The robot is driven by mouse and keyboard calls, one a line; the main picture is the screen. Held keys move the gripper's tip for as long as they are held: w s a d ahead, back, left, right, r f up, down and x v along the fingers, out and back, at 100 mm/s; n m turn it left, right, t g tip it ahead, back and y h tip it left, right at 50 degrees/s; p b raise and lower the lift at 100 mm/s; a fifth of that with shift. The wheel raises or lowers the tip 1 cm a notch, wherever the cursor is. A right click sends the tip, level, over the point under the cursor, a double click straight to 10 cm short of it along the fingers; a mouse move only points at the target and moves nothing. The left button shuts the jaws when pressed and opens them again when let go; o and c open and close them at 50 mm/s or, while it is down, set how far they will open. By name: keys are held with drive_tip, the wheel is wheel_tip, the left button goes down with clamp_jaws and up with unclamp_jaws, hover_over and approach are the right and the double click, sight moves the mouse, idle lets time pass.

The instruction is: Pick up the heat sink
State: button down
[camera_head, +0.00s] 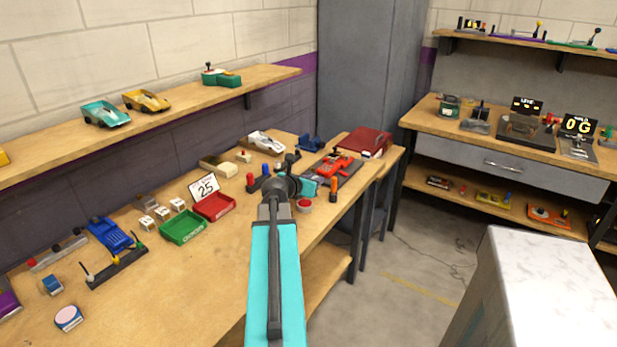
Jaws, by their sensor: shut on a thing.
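My teal arm reaches from the bottom of the head view over the wooden bench (160,285). My gripper (284,184) is at its far end, low over the right part of the bench. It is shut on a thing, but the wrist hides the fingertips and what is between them. I cannot make out a heat sink for certain. A teal piece shows just right of the wrist, and I cannot tell whether it is part of my arm.
Near my gripper are a red round-topped pot (304,205), an orange-topped post (333,189), a red car (334,166), a red tray (214,207) and a green tray (181,227). A shelf (160,115) runs along the wall. A marble-topped block (545,270) stands right; floor shows between.

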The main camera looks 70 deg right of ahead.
drive_tip(key=s+a, duration=0.2)
drive_tip(key=s, duration=0.1)
drive_tip(key=s+a, duration=0.1)
drive_tip(key=a, duration=0.1)
drive_tip(key=shift+s+r, duration=0.15)
drive_tip(key=shift+r, duration=0.15)
drive_tip(key=shift+d+f+b, duration=0.15)
drive_tip(key=shift+b, duration=0.45)
drive_tip(key=shift+d+b, duration=0.1)
drive_tip(key=shift+b, duration=0.6)
drive_tip(key=s+b, duration=0.1)
drive_tip(key=b, duration=0.8)
drive_tip(key=b, duration=0.3)
drive_tip(key=a+b, duration=0.1)
drive_tip(key=b, duration=0.2)
drive_tip(key=shift+s+a, duration=0.2)
drive_tip(key=shift+s, duration=0.1)
drive_tip(key=shift+s+a+r+b, duration=0.1)
drive_tip(key=shift+a+r+b, duration=0.2)
drive_tip(key=shift+b, duration=1.05)
drive_tip(key=shift+a, duration=0.1)
